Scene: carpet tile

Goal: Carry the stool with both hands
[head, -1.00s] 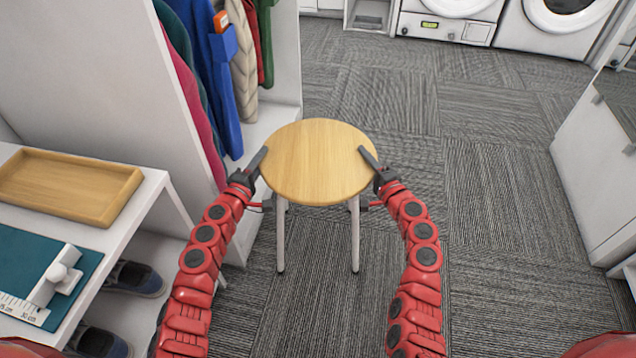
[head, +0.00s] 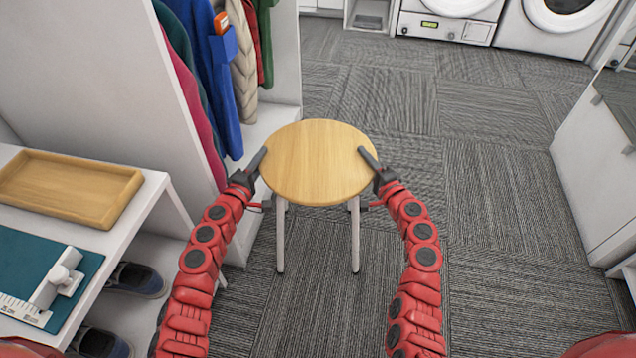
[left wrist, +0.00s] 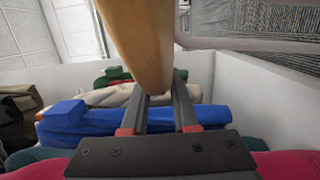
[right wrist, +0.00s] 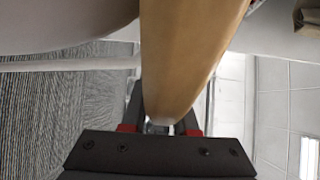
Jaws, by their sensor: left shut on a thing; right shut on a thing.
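The stool (head: 318,165) has a round light-wood seat and pale legs, and is in the middle of the head view. Its seat looks level. My left gripper (head: 259,162) is shut on the left edge of the seat. The seat's edge shows between its fingers in the left wrist view (left wrist: 140,40). My right gripper (head: 369,160) is shut on the right edge. The seat's edge also fills the middle of the right wrist view (right wrist: 185,60). I cannot tell whether the leg tips touch the floor. The far legs are hidden under the seat.
A wardrobe with hanging coats (head: 215,70) stands close on the left. A white bench (head: 120,225) with a wooden tray (head: 70,188) and shoes below is at the near left. A white cabinet (head: 600,170) stands at right, washing machines (head: 445,25) at the back. Carpet between is clear.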

